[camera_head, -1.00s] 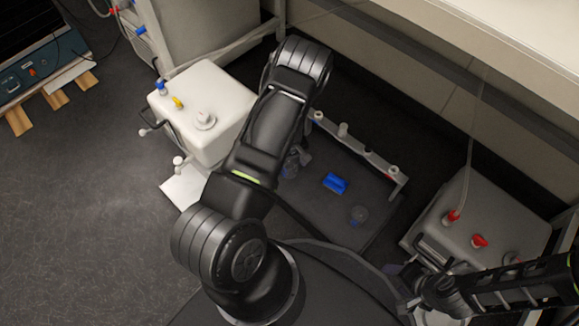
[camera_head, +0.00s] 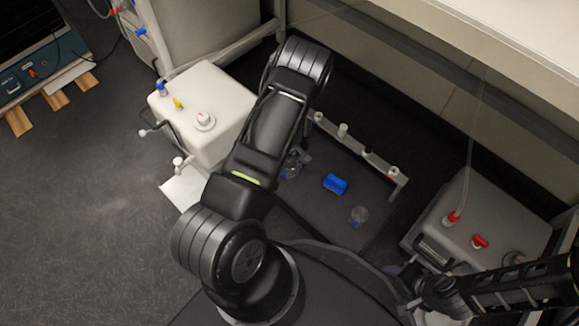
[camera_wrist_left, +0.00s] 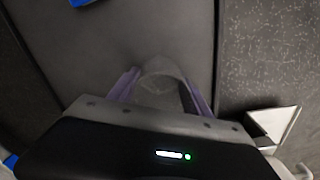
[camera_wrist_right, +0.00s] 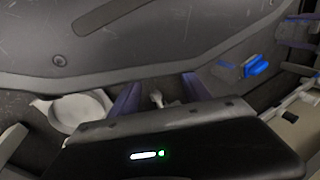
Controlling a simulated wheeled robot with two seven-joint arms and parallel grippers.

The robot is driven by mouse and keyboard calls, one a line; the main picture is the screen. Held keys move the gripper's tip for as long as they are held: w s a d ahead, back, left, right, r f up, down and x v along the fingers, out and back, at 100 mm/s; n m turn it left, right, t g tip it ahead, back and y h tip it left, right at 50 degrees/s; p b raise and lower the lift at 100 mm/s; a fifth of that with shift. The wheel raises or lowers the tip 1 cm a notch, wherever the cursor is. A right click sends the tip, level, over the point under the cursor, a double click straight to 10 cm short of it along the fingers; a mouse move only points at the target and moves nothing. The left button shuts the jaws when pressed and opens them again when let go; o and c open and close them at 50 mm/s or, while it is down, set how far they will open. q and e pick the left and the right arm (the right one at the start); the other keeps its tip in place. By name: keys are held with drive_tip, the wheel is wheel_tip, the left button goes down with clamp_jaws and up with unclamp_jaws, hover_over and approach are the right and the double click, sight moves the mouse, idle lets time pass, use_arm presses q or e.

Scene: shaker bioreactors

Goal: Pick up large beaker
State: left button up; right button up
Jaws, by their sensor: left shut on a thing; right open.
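The large beaker is clear glass and stands between the two purple fingers of my left gripper (camera_wrist_left: 158,82), which is shut on it. In the left wrist view the beaker (camera_wrist_left: 161,92) is seen from above, its lower part hidden by the gripper body. In the head view the beaker (camera_head: 291,168) shows partly beside my left forearm, over the dark surface; the arm hides most of the left gripper. My right gripper (camera_wrist_right: 160,92) is open and empty, at the lower right of the head view.
White bioreactor units stand left (camera_head: 215,90) and right (camera_head: 490,215). Open floor (camera_head: 90,210) lies left.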

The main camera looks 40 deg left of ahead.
use_arm(q)
drive_tip(key=shift+c, duration=1.3)
drive_tip(key=shift+r, duration=0.1)
wheel_tip(320, 180, up, 10)
drive_tip(key=p, duration=0.4)
drive_tip(key=shift+p, duration=0.3)
